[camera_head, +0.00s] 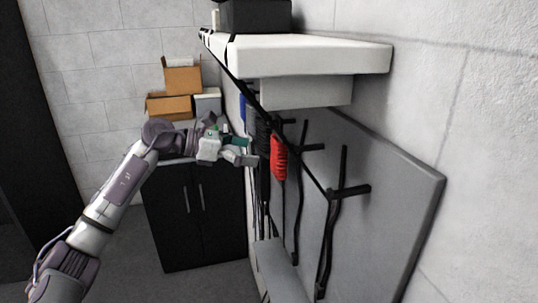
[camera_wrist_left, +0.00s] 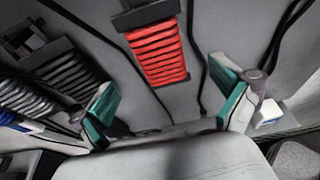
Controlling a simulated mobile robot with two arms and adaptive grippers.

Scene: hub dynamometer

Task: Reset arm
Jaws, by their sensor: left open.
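My left arm reaches in from the left in the head view. My left gripper (camera_head: 240,150) is open and empty beside the wall panel (camera_head: 395,190). The left wrist view shows its two green-padded fingers (camera_wrist_left: 165,110) spread wide apart. A red coiled item (camera_head: 279,157) hangs on the panel just right of the gripper; in the left wrist view it (camera_wrist_left: 158,52) lies beyond the gap between the fingers, apart from them. My right gripper is in neither view.
Black hooks with hanging cables (camera_head: 330,230) stick out from the panel. Black coils (camera_wrist_left: 72,75) and a blue one (camera_head: 242,107) hang nearby. A white shelf (camera_head: 320,55) juts out above. A black cabinet (camera_head: 195,215) with cardboard boxes (camera_head: 170,105) stands behind. The floor at left is clear.

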